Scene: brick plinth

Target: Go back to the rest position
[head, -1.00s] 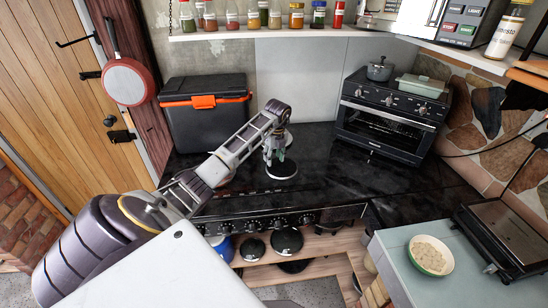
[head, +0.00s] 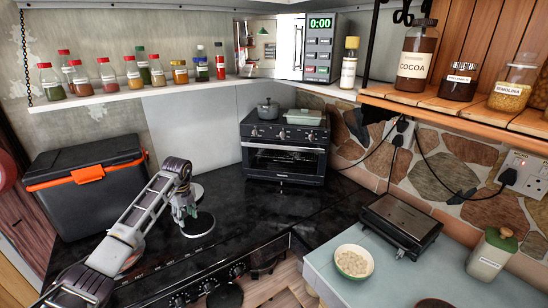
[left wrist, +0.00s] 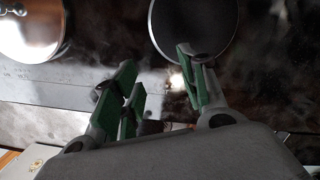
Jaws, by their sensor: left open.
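My left arm comes in from the lower left of the head view and reaches over the black hob (head: 240,245). My left gripper (head: 184,212) hangs fingers down over a round dark hob plate (head: 199,225). In the left wrist view its green-padded fingers (left wrist: 160,85) are spread apart with nothing between them. The dark plate (left wrist: 205,22) lies beyond the fingers, and a shiny round disc (left wrist: 28,28) shows at the upper left. My right gripper is not in view.
A black cooler box (head: 90,185) stands left of my left arm. A small oven (head: 285,150) with pots on top stands at the back. A shelf of spice jars (head: 110,102) runs above. A grill (head: 400,222) and a bowl (head: 353,261) sit on the right counter.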

